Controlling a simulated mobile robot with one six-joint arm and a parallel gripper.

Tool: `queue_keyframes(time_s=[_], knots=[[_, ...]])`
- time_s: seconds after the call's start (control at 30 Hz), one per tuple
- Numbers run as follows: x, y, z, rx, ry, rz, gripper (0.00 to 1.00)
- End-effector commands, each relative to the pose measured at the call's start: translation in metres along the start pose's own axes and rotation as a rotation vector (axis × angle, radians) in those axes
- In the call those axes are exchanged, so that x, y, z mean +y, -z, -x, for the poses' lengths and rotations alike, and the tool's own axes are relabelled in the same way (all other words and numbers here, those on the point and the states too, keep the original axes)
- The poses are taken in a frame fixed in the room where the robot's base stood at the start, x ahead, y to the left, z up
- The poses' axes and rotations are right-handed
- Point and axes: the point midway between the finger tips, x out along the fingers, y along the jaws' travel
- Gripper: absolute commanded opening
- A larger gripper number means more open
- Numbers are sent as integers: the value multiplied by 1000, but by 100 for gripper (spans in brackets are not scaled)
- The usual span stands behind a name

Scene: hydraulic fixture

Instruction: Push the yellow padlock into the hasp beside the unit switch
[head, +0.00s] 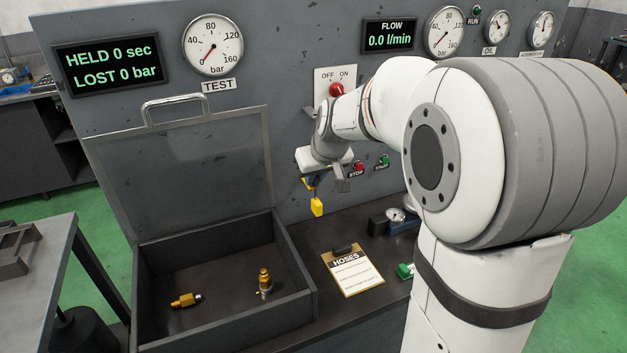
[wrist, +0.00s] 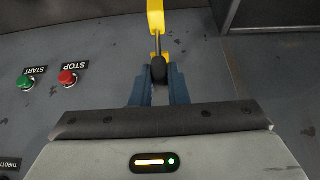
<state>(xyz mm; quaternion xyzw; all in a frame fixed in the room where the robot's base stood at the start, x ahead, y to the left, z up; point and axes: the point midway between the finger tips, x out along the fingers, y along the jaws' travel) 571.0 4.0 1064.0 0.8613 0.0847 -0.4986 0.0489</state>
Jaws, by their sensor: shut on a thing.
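The yellow padlock (head: 317,207) hangs below my gripper (head: 311,183) in the head view, in front of the grey panel. In the wrist view, the padlock's yellow part (wrist: 155,18) is at the top edge, partly out of frame. A thin metal rod joins it to a dark knob-like end. My gripper's blue fingers (wrist: 159,76) are shut on that dark end. The unit switch (head: 336,90) is a red knob on a white OFF/ON plate, above and right of my gripper. A small grey piece shows by the plate's lower edge; I cannot tell whether it is the hasp.
Red STOP (head: 358,167) and green START (head: 384,160) buttons sit on the panel right of my gripper. A box with an open clear lid (head: 185,165) holds two brass fittings at left. A HOSES clipboard (head: 352,270) lies on the bench.

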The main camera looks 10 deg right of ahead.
Motion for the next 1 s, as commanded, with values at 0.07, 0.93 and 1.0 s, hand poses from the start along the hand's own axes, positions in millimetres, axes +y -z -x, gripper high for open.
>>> queue_keyframes(time_s=[0.07, 0.93, 1.0], knots=[[0, 3, 5, 1, 0, 0, 0], [0, 18, 32, 0, 0, 0, 0], [0, 18, 32, 0, 0, 0, 11]])
